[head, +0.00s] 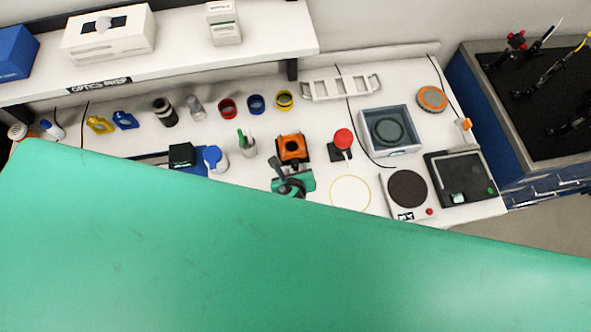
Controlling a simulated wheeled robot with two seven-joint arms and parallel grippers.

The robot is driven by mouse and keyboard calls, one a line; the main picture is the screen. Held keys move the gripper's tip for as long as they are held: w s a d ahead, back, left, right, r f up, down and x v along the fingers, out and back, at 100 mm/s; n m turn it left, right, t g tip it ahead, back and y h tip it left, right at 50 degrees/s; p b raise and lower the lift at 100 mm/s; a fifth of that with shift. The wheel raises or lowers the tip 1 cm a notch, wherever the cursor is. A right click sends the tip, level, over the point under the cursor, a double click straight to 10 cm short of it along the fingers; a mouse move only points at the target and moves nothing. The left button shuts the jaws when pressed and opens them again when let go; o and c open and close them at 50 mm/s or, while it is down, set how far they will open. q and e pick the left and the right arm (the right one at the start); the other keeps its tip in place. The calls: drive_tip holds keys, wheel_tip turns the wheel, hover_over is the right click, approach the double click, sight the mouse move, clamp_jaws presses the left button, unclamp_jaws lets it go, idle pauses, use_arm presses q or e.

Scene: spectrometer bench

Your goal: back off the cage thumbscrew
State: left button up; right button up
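An orange, squarish block with a dark round opening (292,148) stands on the white bench in the head view; it looks like the cage. I cannot make out a thumbscrew on it. My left gripper (283,172), dark grey and green, is just in front of the orange block, at its near side. Its fingers are small and partly overlapped, so I cannot tell whether they are open or touching anything. A large green part of my own body, close to the camera, hides the lower half of the view. My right gripper is not in view.
A red ball on a black base (343,138) stands just right of the block. A cup with green-tipped tools (246,145) and a blue-lidded jar (215,158) stand to its left. A yellow ring (350,192) lies at the right front. A shelf (190,45) overhangs the back.

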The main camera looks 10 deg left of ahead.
use_arm(q)
drive_tip(key=shift+s, duration=0.1)
clamp_jaws()
